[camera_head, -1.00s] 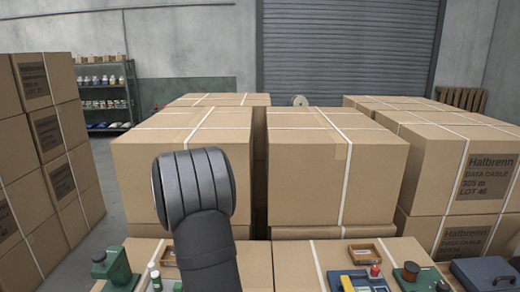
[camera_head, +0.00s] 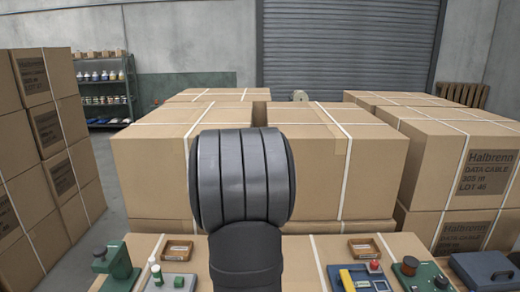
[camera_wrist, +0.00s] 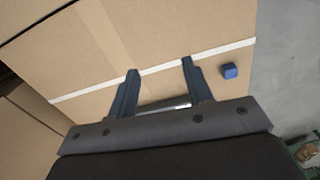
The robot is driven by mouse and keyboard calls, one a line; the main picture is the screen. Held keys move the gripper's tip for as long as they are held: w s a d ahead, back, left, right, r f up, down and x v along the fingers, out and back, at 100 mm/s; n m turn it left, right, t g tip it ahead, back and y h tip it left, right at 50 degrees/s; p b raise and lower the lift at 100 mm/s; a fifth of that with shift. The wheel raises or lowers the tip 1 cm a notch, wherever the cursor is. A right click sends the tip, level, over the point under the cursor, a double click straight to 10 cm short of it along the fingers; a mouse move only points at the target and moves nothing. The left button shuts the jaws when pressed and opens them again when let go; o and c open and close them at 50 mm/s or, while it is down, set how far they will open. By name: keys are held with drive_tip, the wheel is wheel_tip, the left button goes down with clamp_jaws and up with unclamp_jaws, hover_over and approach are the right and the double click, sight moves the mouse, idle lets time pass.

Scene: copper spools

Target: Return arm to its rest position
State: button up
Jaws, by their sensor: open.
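My gripper (camera_wrist: 158,75) shows in the wrist view with its two dark fingers spread apart and nothing between them. It is over a cardboard box top (camera_wrist: 110,50) crossed by a white strap. A small blue block (camera_wrist: 229,71) sits to the right of the fingers, apart from them, near the box's edge. In the head view my arm rises in the middle, in front of the stacked cartons, and the gripper itself is hidden there.
Large strapped cartons (camera_head: 155,165) stand behind the arm, with more stacks left and right (camera_head: 455,150). In front, cardboard bears a green device (camera_head: 115,262), small wooden trays (camera_head: 178,250), a blue control box (camera_head: 358,280) and a dark case (camera_head: 485,270). A shelf (camera_head: 105,95) stands back left.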

drive_tip(key=a+f, duration=0.2)
drive_tip(key=a, duration=0.1)
drive_tip(key=w+a+f, duration=0.1)
drive_tip(key=a+f, duration=0.1)
drive_tip(key=a, duration=0.2)
drive_tip(key=w+a+f, duration=0.1)
drive_tip(key=a+f, duration=0.1)
drive_tip(key=a, duration=0.1)
drive_tip(key=shift+w+a+f, duration=0.1)
drive_tip(key=shift+a+f, duration=0.1)
drive_tip(key=shift+a, duration=0.2)
drive_tip(key=f, duration=0.3)
drive_tip(key=shift+w+a, duration=0.1)
drive_tip(key=shift+a, duration=0.3)
drive_tip(key=shift+f, duration=0.45)
